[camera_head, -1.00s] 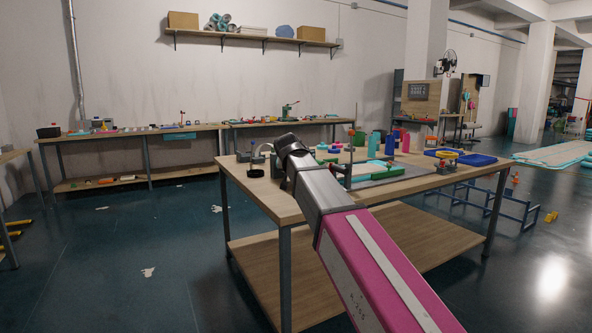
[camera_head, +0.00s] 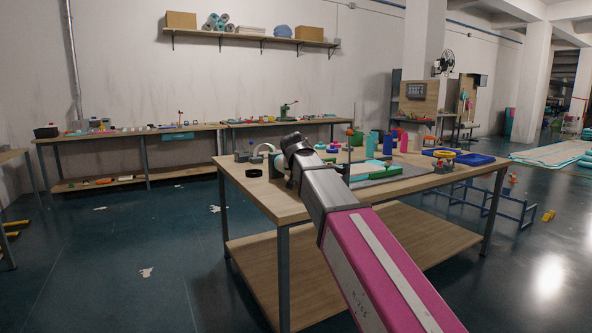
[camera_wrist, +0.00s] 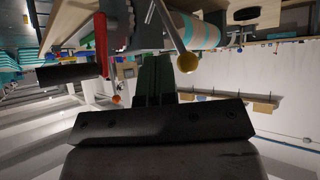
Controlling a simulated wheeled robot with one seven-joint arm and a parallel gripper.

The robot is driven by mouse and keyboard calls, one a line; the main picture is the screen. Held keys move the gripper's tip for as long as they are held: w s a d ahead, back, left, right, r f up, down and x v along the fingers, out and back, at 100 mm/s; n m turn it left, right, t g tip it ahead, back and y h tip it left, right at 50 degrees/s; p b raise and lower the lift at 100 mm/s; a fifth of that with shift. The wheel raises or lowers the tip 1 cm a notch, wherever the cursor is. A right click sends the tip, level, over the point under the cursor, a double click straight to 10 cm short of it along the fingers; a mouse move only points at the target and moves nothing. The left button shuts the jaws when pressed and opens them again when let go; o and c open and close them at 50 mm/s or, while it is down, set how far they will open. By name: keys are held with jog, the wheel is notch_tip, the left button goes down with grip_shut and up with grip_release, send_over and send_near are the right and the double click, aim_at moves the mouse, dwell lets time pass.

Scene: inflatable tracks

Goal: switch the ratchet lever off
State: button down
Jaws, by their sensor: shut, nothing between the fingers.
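In the wrist view, which looks turned over, a metal rod lever (camera_wrist: 170,27) with a yellow ball end (camera_wrist: 187,62) stands out beside a dark toothed wheel (camera_wrist: 121,30). A red bar (camera_wrist: 101,45) is on the other side of the wheel. I cannot tell for sure which of these is the ratchet lever. My gripper (camera_wrist: 157,72) is shut and empty, with its dark green fingers close to the wheel and just left of the yellow ball. Contact cannot be made out. In the head view my own arm hides the mechanism.
The wooden workbench (camera_head: 262,199) holds a black ring (camera_head: 254,173), blue trays (camera_head: 478,159), several bottles and a grey board (camera_head: 392,177). In the wrist view a striped roll (camera_wrist: 199,30) lies near the lever.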

jog(key=d+r+v, duration=0.1)
jog(key=d+v, duration=0.1)
jog(key=v, duration=1)
jog(key=shift+d, duration=0.25)
jog(key=shift+w, duration=0.15)
